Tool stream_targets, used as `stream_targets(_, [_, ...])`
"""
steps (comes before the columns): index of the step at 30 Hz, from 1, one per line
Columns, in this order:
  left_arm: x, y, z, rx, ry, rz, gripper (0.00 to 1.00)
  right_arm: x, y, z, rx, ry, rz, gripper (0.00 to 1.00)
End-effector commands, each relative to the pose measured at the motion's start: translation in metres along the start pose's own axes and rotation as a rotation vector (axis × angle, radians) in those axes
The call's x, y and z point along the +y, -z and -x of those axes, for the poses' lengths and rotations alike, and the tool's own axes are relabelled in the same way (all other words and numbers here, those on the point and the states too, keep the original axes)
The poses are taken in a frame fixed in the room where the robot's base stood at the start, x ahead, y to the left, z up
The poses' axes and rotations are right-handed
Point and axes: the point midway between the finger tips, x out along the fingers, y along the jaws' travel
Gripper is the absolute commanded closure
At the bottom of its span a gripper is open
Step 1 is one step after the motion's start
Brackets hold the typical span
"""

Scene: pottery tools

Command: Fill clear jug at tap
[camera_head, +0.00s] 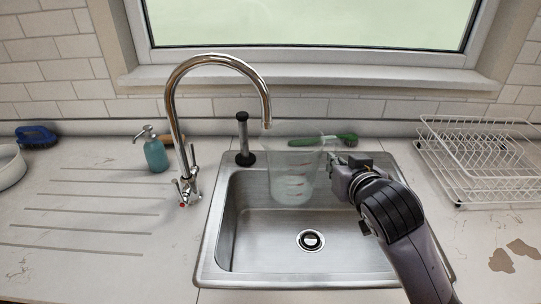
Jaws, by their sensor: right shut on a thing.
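The clear jug (290,178) is see-through with reddish markings on its side. It is upright above the back of the steel sink (260,226). My right gripper (338,172) is shut on the jug at its right side. The chrome tap (217,60) arches over from the left, and its spout end (266,122) is just above the jug's left rim. I see no water stream. The tap handle (187,190) is at the base on the left. I cannot tell whether the jug holds water. My left gripper is not in view.
A teal soap bottle (155,154), a black-handled plunger (244,145) and a green brush (330,139) stand or lie behind the sink. A white dish rack (480,165) is at the right. A white bowl (10,168) and blue brush (36,134) are at the left. The ridged drainer (90,215) is clear.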

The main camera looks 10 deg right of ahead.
Motion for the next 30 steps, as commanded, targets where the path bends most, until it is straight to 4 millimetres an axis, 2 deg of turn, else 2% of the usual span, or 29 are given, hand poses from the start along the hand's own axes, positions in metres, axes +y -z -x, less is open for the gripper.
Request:
stream_targets(1, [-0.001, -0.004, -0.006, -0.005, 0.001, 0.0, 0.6, 0.006, 0.006, 0.0, 0.01, -0.02, -0.003, 1.0])
stream_targets(5, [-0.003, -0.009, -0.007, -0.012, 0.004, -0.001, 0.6, 0.015, 0.012, 0.0, 0.009, -0.05, -0.017, 1.0])
stream_targets(18, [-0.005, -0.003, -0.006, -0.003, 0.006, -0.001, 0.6, 0.018, -0.034, -0.019, 0.007, -0.054, -0.019, 1.0])
stream_targets(30, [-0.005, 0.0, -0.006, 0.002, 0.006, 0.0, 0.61, 0.018, -0.041, -0.021, 0.008, -0.052, -0.019, 1.0])
